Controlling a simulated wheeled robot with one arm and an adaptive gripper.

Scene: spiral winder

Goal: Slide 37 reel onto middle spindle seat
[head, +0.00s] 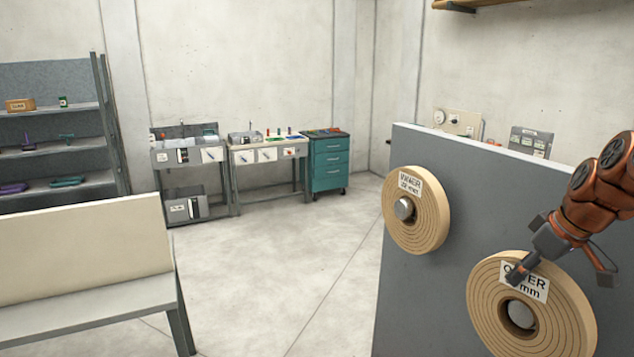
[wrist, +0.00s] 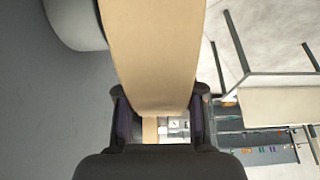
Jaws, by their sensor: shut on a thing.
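A tan wound reel (head: 480,310) with a white label reading partly "OUTER ... mm" is at the lower right of the head view, in front of a grey upright panel (head: 400,300). My gripper (head: 560,272) is at its upper rim and shut on it, covering part of the label. A metal spindle end (head: 521,314) shows in its centre hole. In the wrist view, the reel's rim (wrist: 158,50) lies between my fingers (wrist: 160,100), apart from the panel (wrist: 45,115). A grey cylinder (wrist: 78,22) lies between them at the upper left. No "37" is readable.
A second reel (head: 430,225), labelled "INNER" with a blurred size, hangs on a metal spindle (head: 403,208) to the left on the panel. A cream-backed bench (head: 85,245), shelves (head: 50,115) and a teal drawer cabinet (head: 330,160) stand beyond. The floor between is clear.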

